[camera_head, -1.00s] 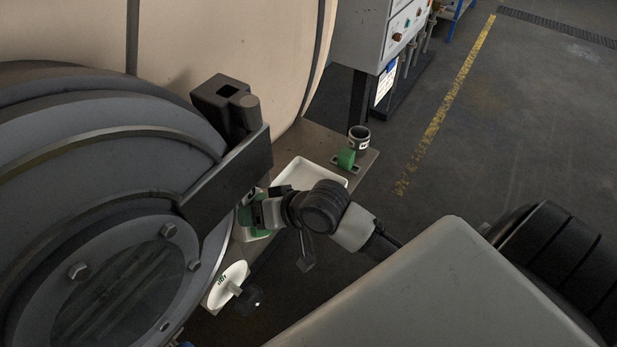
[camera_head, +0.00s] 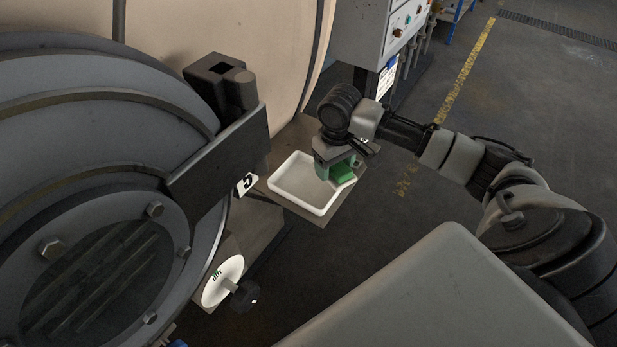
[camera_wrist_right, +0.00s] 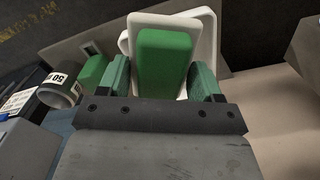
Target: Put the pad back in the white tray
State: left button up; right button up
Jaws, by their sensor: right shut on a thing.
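My right gripper (camera_head: 335,170) is above the right part of the white tray (camera_head: 287,199), pointing down. In the right wrist view my right gripper (camera_wrist_right: 161,80) is shut on the green pad (camera_wrist_right: 165,62), which sits between its two green fingers. The white tray (camera_wrist_right: 208,28) shows behind and around the pad there. In the head view the gripper partly hides the pad, and I cannot tell whether the pad touches the tray floor. The tray's middle and left look empty. My left gripper is not in view.
A second green block (camera_wrist_right: 92,72) and a cup marked 50 (camera_wrist_right: 60,90) stand beside the tray. The large grey machine door (camera_head: 90,200) and its dark bracket (camera_head: 215,165) lie left of the tray. A white disc with a black knob (camera_head: 222,282) is nearer.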

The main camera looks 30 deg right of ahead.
send_over(308, 184)
notch_tip(308, 184, down, 4)
notch_tip(308, 184, down, 4)
jog(key=shift+f, duration=0.1)
jog(key=o, duration=0.9)
jog(key=shift+c, duration=0.2)
notch_tip(308, 184, up, 12)
dwell(0.4)
